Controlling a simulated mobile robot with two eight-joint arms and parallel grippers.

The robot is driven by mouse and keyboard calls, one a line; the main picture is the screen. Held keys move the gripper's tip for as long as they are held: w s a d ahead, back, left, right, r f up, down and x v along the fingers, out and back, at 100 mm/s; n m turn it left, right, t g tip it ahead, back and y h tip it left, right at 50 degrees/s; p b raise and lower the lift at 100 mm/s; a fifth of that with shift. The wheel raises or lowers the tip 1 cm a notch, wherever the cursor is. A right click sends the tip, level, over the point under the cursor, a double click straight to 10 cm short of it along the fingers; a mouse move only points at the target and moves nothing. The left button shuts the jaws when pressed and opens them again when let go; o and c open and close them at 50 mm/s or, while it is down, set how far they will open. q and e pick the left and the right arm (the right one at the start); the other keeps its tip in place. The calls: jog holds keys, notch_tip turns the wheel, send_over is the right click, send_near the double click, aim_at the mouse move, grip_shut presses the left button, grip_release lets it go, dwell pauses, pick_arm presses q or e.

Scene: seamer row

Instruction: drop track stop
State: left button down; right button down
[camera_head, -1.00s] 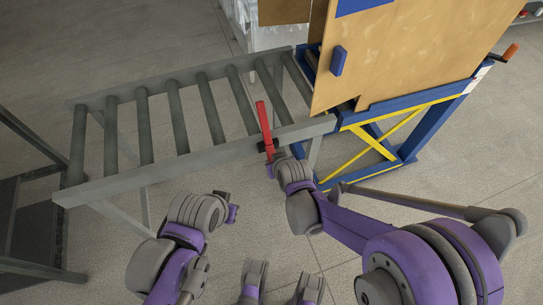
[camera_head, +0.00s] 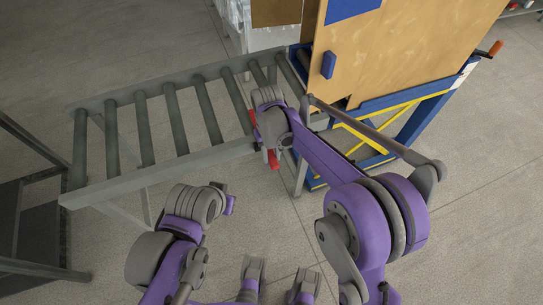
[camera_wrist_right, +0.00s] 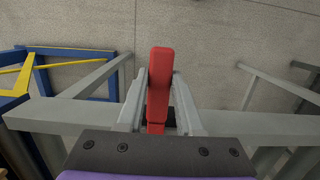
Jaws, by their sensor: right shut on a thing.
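The track stop is a red bar (camera_head: 273,159) at the near rail of the roller conveyor (camera_head: 160,172), by its right end. In the head view its lower end shows just below my right gripper (camera_head: 262,148), and my arm hides most of it. In the right wrist view the red bar (camera_wrist_right: 159,80) lies between the two grey fingers of my right gripper (camera_wrist_right: 158,85), which is shut on it. There it crosses the grey rail (camera_wrist_right: 245,124). My left gripper (camera_head: 230,200) is at the lower left, apart from the conveyor; its fingers are too small to read.
A blue and yellow lift table (camera_head: 385,115) stands at the conveyor's right end. It carries a tall tan board or box (camera_head: 400,50) with a blue handle. A pale wrapped stack (camera_head: 265,38) stands behind. Dark shelving (camera_head: 35,225) is at left. Floor in front is open.

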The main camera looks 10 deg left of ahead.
jog(key=shift+r+g+h, duration=0.25)
jog(key=shift+g+h, duration=0.05)
jog(key=shift+g, duration=0.1)
dwell(0.3)
jog(key=c, duration=0.6)
grip_release()
jog(key=shift+o, duration=0.2)
jog(key=shift+r, duration=0.15)
jog(key=p+v, duration=0.1)
jog(key=v, duration=0.9)
jog(key=shift+r, duration=0.3)
jog(key=shift+w+a, duration=0.15)
